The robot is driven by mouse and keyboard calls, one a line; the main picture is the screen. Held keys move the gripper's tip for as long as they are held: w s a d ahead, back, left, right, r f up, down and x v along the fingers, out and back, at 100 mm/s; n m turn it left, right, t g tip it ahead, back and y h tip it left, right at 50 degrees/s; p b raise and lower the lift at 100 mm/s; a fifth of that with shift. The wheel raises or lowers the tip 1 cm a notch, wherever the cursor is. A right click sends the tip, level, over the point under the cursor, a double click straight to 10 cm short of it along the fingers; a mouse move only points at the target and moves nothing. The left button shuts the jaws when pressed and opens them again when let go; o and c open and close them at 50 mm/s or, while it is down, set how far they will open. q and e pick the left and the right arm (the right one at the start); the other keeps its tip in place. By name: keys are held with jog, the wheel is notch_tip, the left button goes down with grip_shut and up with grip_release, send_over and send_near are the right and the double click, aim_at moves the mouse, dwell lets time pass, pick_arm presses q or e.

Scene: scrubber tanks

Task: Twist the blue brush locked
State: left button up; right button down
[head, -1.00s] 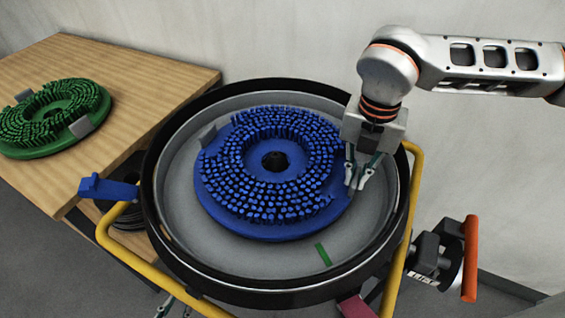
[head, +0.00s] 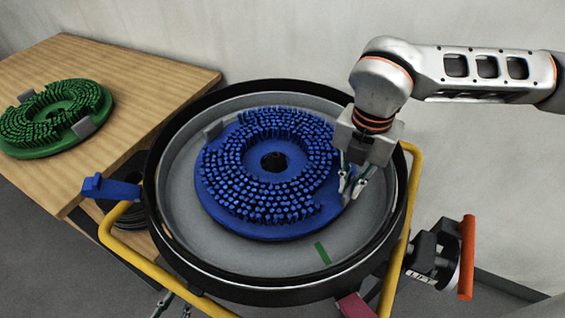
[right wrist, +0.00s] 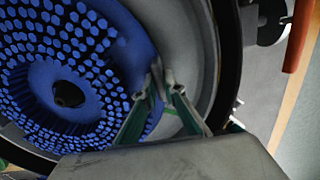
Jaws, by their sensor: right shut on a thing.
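The blue brush (head: 268,232) lies bristles up inside the round grey tank (head: 180,215) with a black rim. One grey lug (head: 212,130) shows at its upper left edge. My right gripper (head: 350,186) is at the brush's right edge, shut on its other grey lug, which the fingers mostly hide. In the right wrist view, the fingers (right wrist: 158,92) close around that lug beside the blue bristles. A green mark (head: 322,253) is on the tank floor, below and left of the gripper. My left gripper (head: 174,306) shows only its fingertips at the bottom edge, apart and empty.
A wooden table (head: 130,75) at left holds a green brush (head: 55,118). Yellow rails (head: 413,185) flank the tank. A blue lever (head: 110,188) sticks out at left. An orange handle (head: 467,258) stands at right, close to a wall.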

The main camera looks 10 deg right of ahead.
aim_at(345, 196)
jog(key=shift+s+a, duration=0.1)
jog(key=shift+s, duration=0.05)
dwell(0.3)
pick_arm(q)
jog(key=shift+w+r+p, duration=0.2)
jog(key=shift+r+p, duration=0.1)
jog(key=shift+r, duration=0.2)
pick_arm(e)
jog(key=shift+s+a+m, duration=0.9)
jog(key=shift+s+a, duration=0.1)
jog(key=shift+f, duration=0.1)
jog(key=shift+s+a, duration=0.1)
pick_arm(q)
jog(key=shift+w+r, duration=0.15)
jog(key=shift+r, duration=0.2)
pick_arm(e)
jog(key=shift+s+a+m, duration=0.75)
jog(key=shift+a+m, duration=0.15)
jog(key=shift+a, duration=0.2)
pick_arm(q)
jog(key=shift+w+r+p, duration=0.1)
jog(key=shift+r+p, duration=0.15)
jog(key=shift+p, duration=0.1)
pick_arm(e)
jog(key=shift+s+a+m, duration=0.3)
jog(key=shift+a+m, duration=0.15)
jog(key=shift+a, duration=0.2)
jog(key=shift+s+a+m, duration=0.3)
jog(key=shift+a+m, duration=0.15)
jog(key=shift+a, duration=0.2)
